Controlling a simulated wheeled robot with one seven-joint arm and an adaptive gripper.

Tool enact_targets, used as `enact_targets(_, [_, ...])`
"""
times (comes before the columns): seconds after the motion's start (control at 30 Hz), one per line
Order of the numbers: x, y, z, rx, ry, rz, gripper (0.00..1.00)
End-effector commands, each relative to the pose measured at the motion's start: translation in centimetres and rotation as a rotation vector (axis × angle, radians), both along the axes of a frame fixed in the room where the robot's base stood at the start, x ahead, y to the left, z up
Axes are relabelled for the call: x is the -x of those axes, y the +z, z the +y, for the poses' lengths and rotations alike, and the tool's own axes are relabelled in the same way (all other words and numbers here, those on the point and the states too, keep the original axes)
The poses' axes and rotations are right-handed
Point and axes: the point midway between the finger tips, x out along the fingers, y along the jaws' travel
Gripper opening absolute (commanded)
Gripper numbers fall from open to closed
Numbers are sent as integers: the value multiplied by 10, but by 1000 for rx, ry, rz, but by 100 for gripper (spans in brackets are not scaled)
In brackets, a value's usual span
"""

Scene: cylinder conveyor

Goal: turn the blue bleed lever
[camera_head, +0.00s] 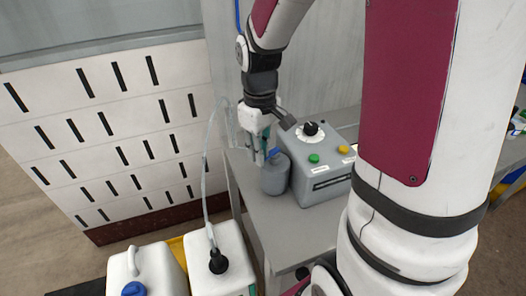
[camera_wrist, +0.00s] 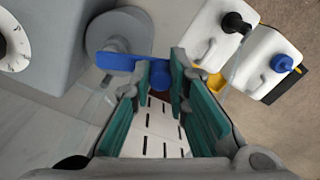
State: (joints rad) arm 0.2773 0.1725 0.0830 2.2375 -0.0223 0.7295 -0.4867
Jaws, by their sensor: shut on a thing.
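The blue bleed lever (camera_wrist: 118,62) sits on top of a grey cylinder (camera_wrist: 112,32) and sticks out sideways from it. In the head view the lever (camera_head: 274,153) shows as a small blue piece above the grey cylinder (camera_head: 275,178). My gripper (camera_wrist: 160,75) has its teal-padded fingers around the lever's outer end and is shut on it. In the head view my gripper (camera_head: 261,155) reaches down from above, on the left of the cylinder. The fingers partly hide the lever's end.
A grey control box (camera_head: 322,165) with a black dial (camera_head: 311,128), a green button and a yellow button stands right of the cylinder on a grey table (camera_head: 284,224). White canisters (camera_head: 215,262) stand on the floor at the front left. A white slotted panel (camera_head: 120,120) stands behind.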

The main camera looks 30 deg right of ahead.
Motion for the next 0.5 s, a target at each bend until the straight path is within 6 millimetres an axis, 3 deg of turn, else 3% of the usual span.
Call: enact_targets(0.5, [-7,-6,7,-7,7,10,6])
